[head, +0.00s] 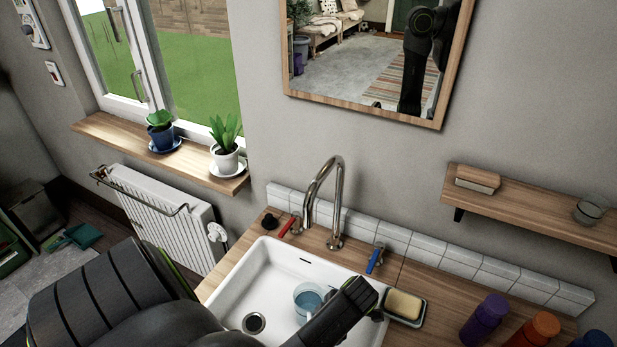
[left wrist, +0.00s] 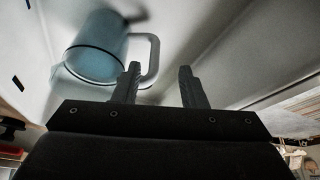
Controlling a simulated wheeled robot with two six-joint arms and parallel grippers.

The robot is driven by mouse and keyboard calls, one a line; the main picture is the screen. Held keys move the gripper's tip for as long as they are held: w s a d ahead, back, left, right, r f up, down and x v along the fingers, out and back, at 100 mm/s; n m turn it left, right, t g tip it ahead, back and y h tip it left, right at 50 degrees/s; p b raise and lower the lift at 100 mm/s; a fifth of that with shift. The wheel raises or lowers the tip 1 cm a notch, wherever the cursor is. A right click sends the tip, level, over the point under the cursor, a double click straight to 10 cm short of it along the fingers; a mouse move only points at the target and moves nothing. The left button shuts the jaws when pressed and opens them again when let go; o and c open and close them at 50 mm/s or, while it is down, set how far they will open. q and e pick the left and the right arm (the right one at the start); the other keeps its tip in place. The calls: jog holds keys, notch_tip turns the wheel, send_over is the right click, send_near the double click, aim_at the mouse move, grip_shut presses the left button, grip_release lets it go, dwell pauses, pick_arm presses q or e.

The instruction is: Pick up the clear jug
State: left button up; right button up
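The clear jug (head: 308,299) stands in the white sink (head: 248,275) and looks to hold bluish water. In the head view my left arm covers part of it. In the left wrist view the jug (left wrist: 98,48) is at the upper left, with its handle (left wrist: 154,58) towards my fingers. My left gripper (left wrist: 158,75) is open and empty. The handle's lower part shows close to the left finger and partly in line with the gap; I cannot tell whether they touch. In the head view its fingertips are hidden. My right gripper is not in view.
A tall tap (head: 336,205) rises behind the sink. A soap bar (head: 403,304) in a dish sits at the sink's right. Purple (head: 484,318) and orange (head: 533,328) bottles stand farther right. A shelf (head: 540,215) and a mirror (head: 370,55) are on the wall.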

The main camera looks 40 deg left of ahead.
pick_arm(q)
jog(key=x, duration=0.1)
jog(key=p+x, duration=0.1)
jog(key=x, duration=0.2)
jog(key=shift+w+a+f, duration=0.2)
jog(key=shift+a+f, duration=0.1)
jog(key=shift+a, duration=0.05)
jog(key=shift+a+f, duration=0.1)
jog(key=shift+f, duration=0.3)
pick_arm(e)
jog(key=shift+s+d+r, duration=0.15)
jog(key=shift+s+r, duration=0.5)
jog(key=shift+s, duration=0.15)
pick_arm(q)
grip_shut()
